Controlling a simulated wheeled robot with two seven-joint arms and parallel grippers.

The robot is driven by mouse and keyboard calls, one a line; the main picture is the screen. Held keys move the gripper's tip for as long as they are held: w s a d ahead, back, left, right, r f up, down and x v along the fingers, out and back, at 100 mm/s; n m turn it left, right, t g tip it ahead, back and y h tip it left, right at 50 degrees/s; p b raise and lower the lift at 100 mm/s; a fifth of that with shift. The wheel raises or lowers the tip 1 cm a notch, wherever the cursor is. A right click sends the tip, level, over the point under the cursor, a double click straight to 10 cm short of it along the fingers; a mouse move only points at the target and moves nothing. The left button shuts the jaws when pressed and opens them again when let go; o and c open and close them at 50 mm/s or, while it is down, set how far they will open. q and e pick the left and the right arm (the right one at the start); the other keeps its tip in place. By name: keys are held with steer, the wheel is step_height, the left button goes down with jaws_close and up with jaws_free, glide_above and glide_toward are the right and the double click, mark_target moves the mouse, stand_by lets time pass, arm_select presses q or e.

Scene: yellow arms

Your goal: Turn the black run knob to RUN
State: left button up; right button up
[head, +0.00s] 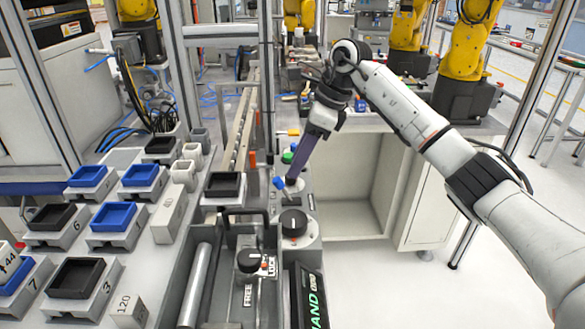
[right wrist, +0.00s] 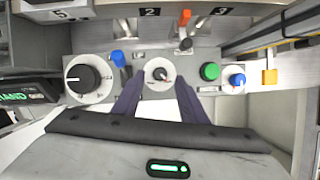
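My right gripper (head: 296,178) points down over the panel of knobs and buttons on the right. In the right wrist view its two dark purple fingers (right wrist: 157,88) are apart. A small black knob (right wrist: 160,74) with a red mark, on a round white dial, shows between the fingertips. The fingers do not visibly press on it, and I cannot tell their height. In the head view the gripper mostly hides this knob. A larger black knob (head: 294,222) on a white disc stands nearer; it also shows in the right wrist view (right wrist: 82,78). No RUN lettering is readable. My left gripper is not in view.
A blue lever (right wrist: 118,58), a green button (right wrist: 209,71) and a blue knob (right wrist: 237,79) flank the small knob. A FREE/LOCK black knob (head: 251,260) sits nearer. Numbered blocks with blue and black trays (head: 88,176) fill the left. An upright orange-tipped lever (right wrist: 185,18) stands close by.

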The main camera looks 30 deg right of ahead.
mark_target(290, 179)
steer(key=shift+x, duration=1.8)
jaws_close()
